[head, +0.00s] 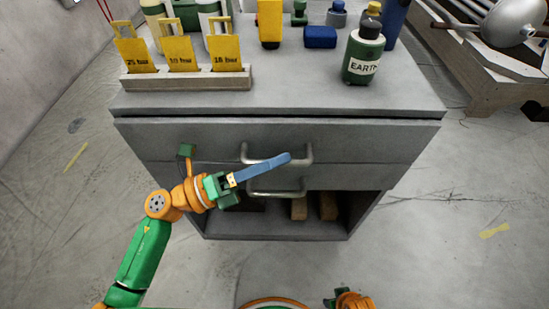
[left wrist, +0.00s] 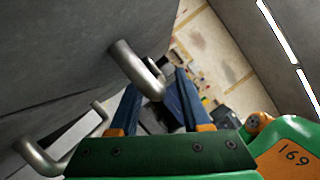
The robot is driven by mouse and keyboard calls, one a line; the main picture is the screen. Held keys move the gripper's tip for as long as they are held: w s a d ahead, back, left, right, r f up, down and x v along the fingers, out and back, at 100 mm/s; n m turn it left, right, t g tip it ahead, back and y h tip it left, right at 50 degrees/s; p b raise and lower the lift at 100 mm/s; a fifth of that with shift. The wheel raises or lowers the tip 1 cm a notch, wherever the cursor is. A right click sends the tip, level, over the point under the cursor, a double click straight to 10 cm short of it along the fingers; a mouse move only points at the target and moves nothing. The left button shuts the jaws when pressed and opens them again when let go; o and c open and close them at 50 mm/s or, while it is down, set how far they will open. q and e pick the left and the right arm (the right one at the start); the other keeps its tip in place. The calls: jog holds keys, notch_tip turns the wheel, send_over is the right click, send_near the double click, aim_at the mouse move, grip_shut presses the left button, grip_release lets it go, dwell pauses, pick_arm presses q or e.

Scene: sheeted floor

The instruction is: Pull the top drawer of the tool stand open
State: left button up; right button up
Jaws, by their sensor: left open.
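The grey tool stand (head: 400,104) stands in front of me. Its top drawer (head: 370,138) looks closed, with a metal bar handle (head: 246,153). My left gripper (head: 288,158) is open, and its blue fingers reach across the front of this handle. In the head view the fingers overlap and hide part of the bar. In the left wrist view, a curved handle (left wrist: 138,70) reaches to the space between the two fingertips (left wrist: 155,88); contact cannot be told. Only a piece of my right arm shows at the bottom edge of the head view; its fingers do not show.
A lower drawer handle (head: 275,194) sits just below the gripper, above an open shelf with wooden blocks (head: 299,208).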

pick_arm(q)
grip_shut()
dwell(1.4)
